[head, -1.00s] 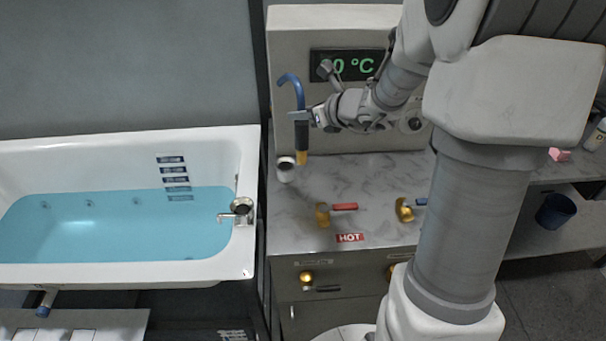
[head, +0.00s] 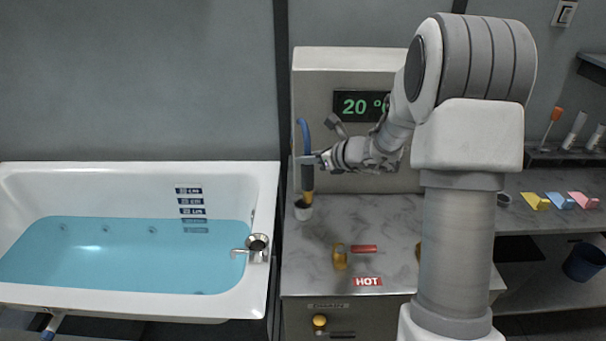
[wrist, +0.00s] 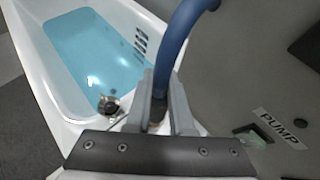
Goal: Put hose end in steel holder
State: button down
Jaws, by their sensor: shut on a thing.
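My gripper (head: 308,160) is shut on the blue hose (head: 304,132), near the dark grip above its yellow end (head: 308,196). The hose end hangs upright with its tip at the mouth of the small pale steel holder (head: 303,212) on the marble counter. I cannot tell whether the tip is inside the holder or just above or in front of it. In the wrist view the hose (wrist: 178,45) runs up from between my fingers (wrist: 160,108); the holder is hidden there.
The filled bathtub (head: 265,185) stands left of the counter (head: 385,215). A red-handled brass tap (head: 341,257) stands on the counter. The control panel with a green display (head: 361,106) rises behind. Coloured blocks (head: 535,201) lie on the right-hand shelf.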

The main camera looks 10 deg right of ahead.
aim_at(303, 172)
jog(key=shift+w+a+f, duration=0.3)
jog(key=shift+a+f, duration=0.2)
jog(key=shift+f, duration=1.85)
jog(key=shift+f+b, duration=0.15)
jog(key=shift+b, duration=0.2)
jog(key=c, duration=0.8)
grip_release()
